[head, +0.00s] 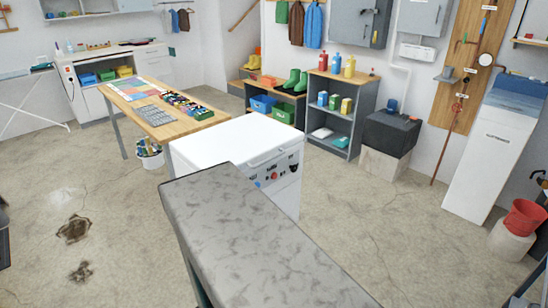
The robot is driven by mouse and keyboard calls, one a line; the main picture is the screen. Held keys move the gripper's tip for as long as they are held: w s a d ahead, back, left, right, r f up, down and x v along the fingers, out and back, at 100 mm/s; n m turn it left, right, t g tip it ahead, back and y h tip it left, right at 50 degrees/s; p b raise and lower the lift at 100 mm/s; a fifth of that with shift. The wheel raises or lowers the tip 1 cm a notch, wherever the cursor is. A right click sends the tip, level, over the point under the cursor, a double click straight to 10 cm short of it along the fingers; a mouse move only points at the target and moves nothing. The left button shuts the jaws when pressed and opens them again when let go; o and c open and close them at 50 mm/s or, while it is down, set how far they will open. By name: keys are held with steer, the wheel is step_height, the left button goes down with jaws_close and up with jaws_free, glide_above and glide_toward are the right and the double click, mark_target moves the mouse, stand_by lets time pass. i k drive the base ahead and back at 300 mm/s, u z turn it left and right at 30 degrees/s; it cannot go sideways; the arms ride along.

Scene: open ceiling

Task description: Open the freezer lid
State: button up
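A white chest-shaped appliance (238,150), which looks like the freezer, stands in the middle of the head view. Its flat white lid (225,138) looks shut. A pale handle (268,157) runs along the lid's front edge. Below it, the front panel (282,172) has dark knobs and a red one. The lower front is partly hidden by a grey-topped counter. I cannot make out my gripper in this view.
The grey counter (245,240) stands close in front of the freezer. A wooden table (150,113) with colourful items adjoins it behind left. Shelves (345,110) and a black box (390,132) stand behind right. Floor (370,215) is open to the right.

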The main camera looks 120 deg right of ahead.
mark_target(247, 140)
steer(key=u, duration=0.2)
steer(key=k, duration=0.65)
steer(key=z, duration=1.75)
steer(key=i, duration=0.6)
steer(key=z, duration=0.1)
steer(key=k, duration=0.35)
